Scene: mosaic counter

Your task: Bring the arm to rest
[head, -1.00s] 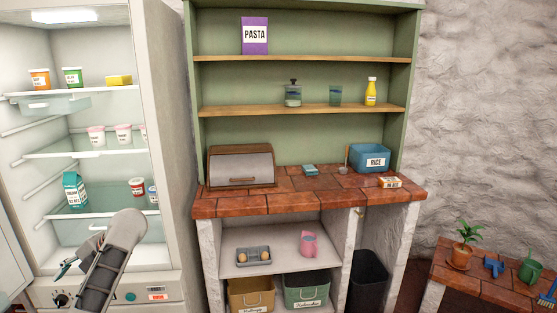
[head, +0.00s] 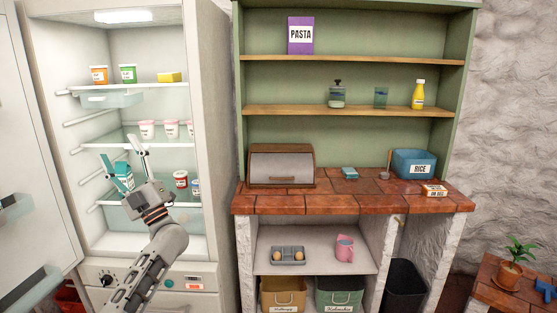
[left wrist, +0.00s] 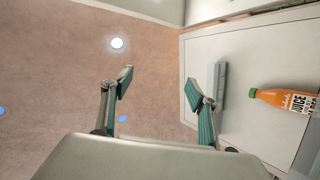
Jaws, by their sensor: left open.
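My left gripper (head: 124,162) is raised in front of the open fridge in the head view, with its arm coming up from the bottom. Its two fingers are spread apart with nothing between them. In the left wrist view the open fingers (left wrist: 158,95) also show empty, with the ceiling behind them. My right gripper is in neither view.
The fridge door (head: 30,150) stands open at the left; an orange juice bottle (left wrist: 284,99) shows by it in the left wrist view. Fridge shelves hold several cups and a yellow block (head: 170,77). The brick counter (head: 330,203) carries a bread box (head: 281,165) and a rice bin (head: 414,163).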

